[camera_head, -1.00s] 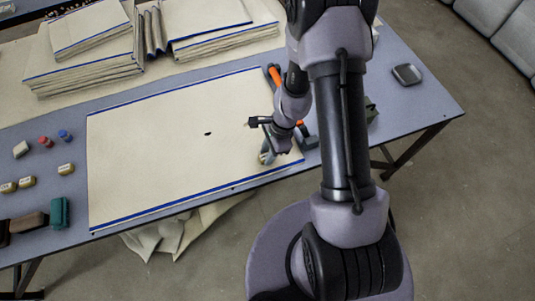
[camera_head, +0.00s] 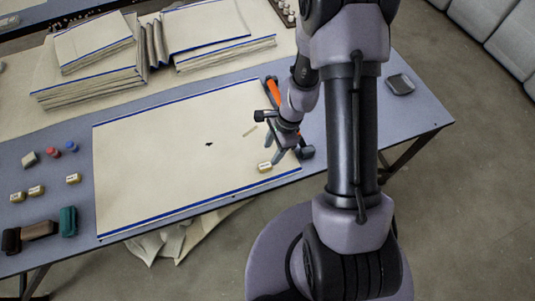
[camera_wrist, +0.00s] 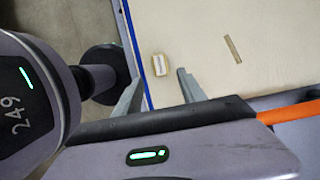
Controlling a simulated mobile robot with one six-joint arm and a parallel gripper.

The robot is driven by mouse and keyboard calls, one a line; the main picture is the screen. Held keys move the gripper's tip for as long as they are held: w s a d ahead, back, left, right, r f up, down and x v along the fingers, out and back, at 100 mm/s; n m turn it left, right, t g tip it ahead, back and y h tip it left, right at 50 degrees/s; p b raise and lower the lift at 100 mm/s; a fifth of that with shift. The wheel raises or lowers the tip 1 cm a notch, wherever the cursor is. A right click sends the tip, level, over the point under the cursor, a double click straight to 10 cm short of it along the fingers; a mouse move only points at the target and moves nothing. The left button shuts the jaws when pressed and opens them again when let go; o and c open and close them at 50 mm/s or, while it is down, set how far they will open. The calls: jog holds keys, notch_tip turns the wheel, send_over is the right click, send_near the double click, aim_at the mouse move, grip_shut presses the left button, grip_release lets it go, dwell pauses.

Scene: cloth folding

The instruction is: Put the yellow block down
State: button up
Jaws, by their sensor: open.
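The yellow block (camera_head: 265,168) rests on the cream cloth (camera_head: 160,165) near its right front corner, by the blue front hem. In the wrist view the block (camera_wrist: 159,67) shows as a pale block with a whitish band, just inside the blue edge of the cloth. My gripper (camera_head: 273,157) is open over this corner. In the wrist view the two grey fingers of my gripper (camera_wrist: 160,80) stand apart, one on each side of the block, with visible gaps. How high the fingertips are above the cloth is hard to tell.
Similar yellow blocks (camera_head: 73,178), red and blue pieces (camera_head: 55,153) and a green block (camera_head: 68,221) lie left of the cloth. A thin pale strip (camera_head: 250,130) lies on the cloth. Folded cloth stacks (camera_head: 95,75) stand behind. An orange-handled tool (camera_head: 273,92) lies at the cloth's right edge.

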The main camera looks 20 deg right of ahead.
notch_tip(320, 180, up, 21)
jog(key=a+n+t+p, duration=0.1)
jog(key=a+n+t, duration=0.15)
jog(key=n, duration=0.25)
jog(key=s+a+r+n+t+h, duration=0.1)
jog(key=s+a+r+n+t, duration=0.2)
jog(key=s+r+n, duration=0.5)
jog(key=s+a+r, duration=0.1)
jog(key=s+r, duration=0.3)
jog(key=r, duration=0.2)
jog(key=shift+s+r+n, duration=0.15)
jog(key=shift+s+n, duration=0.15)
jog(key=shift+s, duration=0.1)
